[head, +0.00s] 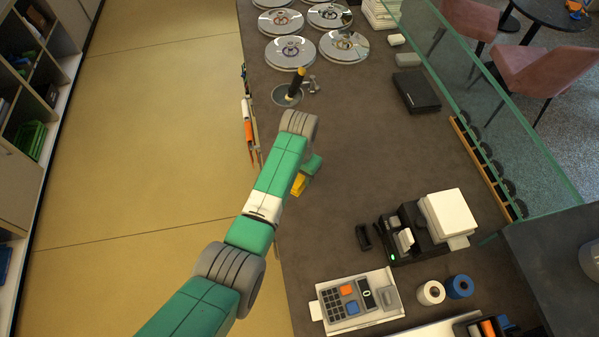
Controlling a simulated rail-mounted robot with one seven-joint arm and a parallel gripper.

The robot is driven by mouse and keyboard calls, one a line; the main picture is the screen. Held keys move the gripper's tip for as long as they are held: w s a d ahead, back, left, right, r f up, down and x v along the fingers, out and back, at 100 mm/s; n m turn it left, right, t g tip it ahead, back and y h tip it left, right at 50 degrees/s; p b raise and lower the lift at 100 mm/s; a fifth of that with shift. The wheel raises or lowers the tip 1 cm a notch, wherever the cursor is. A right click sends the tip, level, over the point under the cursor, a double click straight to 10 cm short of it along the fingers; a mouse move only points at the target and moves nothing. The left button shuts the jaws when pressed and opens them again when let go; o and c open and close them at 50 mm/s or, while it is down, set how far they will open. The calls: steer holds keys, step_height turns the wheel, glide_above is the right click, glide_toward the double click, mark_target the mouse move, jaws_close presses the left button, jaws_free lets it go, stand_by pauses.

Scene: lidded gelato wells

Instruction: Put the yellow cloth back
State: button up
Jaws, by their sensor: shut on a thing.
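The yellow cloth (299,185) shows as a small folded yellow piece over the dark counter (340,215), just below the end of my arm. My gripper (303,179) is partly hidden behind my own green arm, and its fingers are hard to make out. It is shut on the yellow cloth. I cannot tell whether the cloth touches the counter.
A black flat box (416,91), a card printer-like machine (446,219) and a calculator till (348,300) stand on the counter. A glass screen (500,110) edges the right. Mid-counter is clear.

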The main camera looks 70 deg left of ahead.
steer(key=shift+s+d+r+p, duration=0.1)
steer(key=shift+r+p, duration=0.05)
steer(key=shift+p, duration=0.25)
step_height(320, 180, down, 8)
steer(key=b, duration=0.6)
steer(key=shift+b, duration=0.3)
steer(key=shift+f+b, duration=0.35)
steer(key=shift+f, duration=0.25)
steer(key=o, duration=0.9)
steer(key=o, duration=0.5)
steer(key=shift+o, duration=0.2)
steer(key=shift+r, duration=0.1)
step_height(320, 180, up, 8)
steer(key=p, duration=0.7)
steer(key=shift+p, duration=0.4)
